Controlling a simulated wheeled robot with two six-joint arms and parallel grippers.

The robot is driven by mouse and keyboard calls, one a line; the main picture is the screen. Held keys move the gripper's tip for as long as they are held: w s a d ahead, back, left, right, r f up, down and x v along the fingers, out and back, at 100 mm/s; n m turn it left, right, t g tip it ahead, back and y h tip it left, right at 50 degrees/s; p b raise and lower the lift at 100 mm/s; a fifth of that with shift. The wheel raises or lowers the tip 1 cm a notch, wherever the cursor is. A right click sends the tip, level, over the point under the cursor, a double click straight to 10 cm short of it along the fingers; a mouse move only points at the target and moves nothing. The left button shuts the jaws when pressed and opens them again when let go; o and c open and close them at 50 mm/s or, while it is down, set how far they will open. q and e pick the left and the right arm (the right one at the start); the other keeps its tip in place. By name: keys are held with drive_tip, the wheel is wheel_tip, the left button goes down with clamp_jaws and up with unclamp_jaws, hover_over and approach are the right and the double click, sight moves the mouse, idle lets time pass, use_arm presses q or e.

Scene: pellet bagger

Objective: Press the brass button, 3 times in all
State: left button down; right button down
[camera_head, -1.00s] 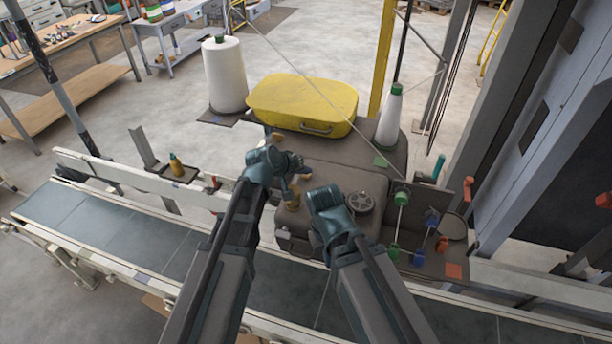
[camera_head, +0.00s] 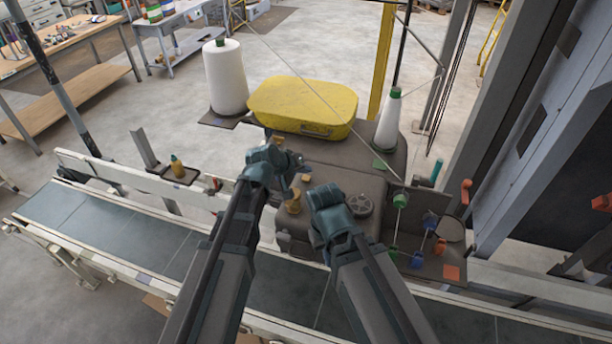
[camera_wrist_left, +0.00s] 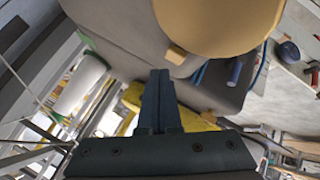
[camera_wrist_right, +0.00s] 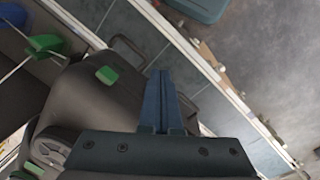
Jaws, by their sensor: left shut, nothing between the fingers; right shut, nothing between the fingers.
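The brass button (camera_head: 293,203) is on top of the dark grey machine housing, just below and right of my left gripper in the head view. In the left wrist view a large round brass-coloured face (camera_wrist_left: 220,22), likely the button, is close to the camera, right of the fingertips. My left gripper (camera_head: 292,164) is shut and empty; its shut fingers (camera_wrist_left: 158,75) look apart from the round face. A small brass-coloured block (camera_wrist_left: 176,55) shows by the fingertips. My right gripper (camera_head: 322,194) is shut and empty, right of the button; its fingers (camera_wrist_right: 161,75) point over the housing edge.
A yellow lidded case (camera_head: 302,108) sits behind the housing, between a large white thread cone (camera_head: 226,78) and a smaller one (camera_head: 388,120). A round handwheel (camera_head: 359,204) is right of my right gripper. Threads cross above the machine. A conveyor (camera_head: 110,228) runs in front.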

sight(305, 180)
use_arm(q)
wheel_tip(305, 180, up, 6)
drive_tip(key=p, duration=0.6)
idle(2.6)
